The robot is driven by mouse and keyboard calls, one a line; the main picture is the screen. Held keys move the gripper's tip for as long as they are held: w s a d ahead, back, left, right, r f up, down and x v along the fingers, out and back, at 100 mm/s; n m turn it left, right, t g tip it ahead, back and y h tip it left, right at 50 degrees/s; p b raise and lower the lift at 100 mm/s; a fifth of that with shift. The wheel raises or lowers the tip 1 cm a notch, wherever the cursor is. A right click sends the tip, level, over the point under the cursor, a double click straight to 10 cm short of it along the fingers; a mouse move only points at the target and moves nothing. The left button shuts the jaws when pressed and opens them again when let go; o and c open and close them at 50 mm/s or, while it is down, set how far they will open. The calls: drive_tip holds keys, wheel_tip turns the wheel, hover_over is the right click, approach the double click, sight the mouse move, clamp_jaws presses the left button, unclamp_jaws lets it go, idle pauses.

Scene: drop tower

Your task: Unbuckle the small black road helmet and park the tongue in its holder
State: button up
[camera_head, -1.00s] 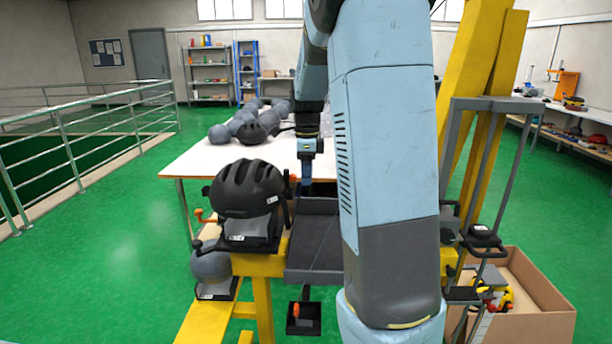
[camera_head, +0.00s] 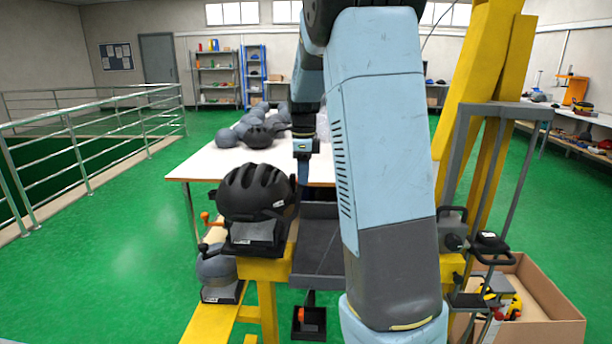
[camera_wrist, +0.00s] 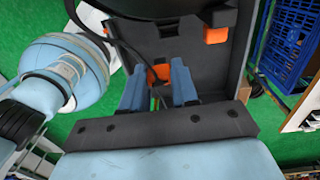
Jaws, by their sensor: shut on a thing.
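The small black road helmet (camera_head: 254,190) sits on a grey headform stand on the yellow beam in the head view. My gripper (camera_head: 303,180) points down just right of the helmet, its tips partly hidden. In the wrist view my gripper (camera_wrist: 159,92) has its blue fingers close around a small orange piece (camera_wrist: 161,72), which looks like the buckle tongue. A thin black strap (camera_wrist: 128,45) runs down to it from above. A second orange part (camera_wrist: 216,35) sits on the dark panel to the upper right. I cannot tell which part is the holder.
A dark tray (camera_head: 319,245) lies right of the helmet stand. A small black box with an orange part (camera_head: 307,320) hangs below. A white table (camera_head: 205,164) with grey headforms stands behind. A cardboard box (camera_head: 555,308) is at right. Green floor is free at left.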

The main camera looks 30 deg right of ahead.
drive_tip(key=shift+w+a+r, duration=0.1)
drive_tip(key=shift+w+a, duration=0.25)
drive_tip(key=shift+w, duration=0.35)
drive_tip(key=shift+w+a+r, duration=0.1)
drive_tip(key=shift+w+a, duration=0.2)
drive_tip(key=shift+w, duration=0.4)
drive_tip(key=shift+s+f, duration=0.1)
drive_tip(key=shift+f, duration=2.15)
idle(2.6)
idle(0.3)
drive_tip(key=o, duration=0.9)
drive_tip(key=shift+r, duration=0.15)
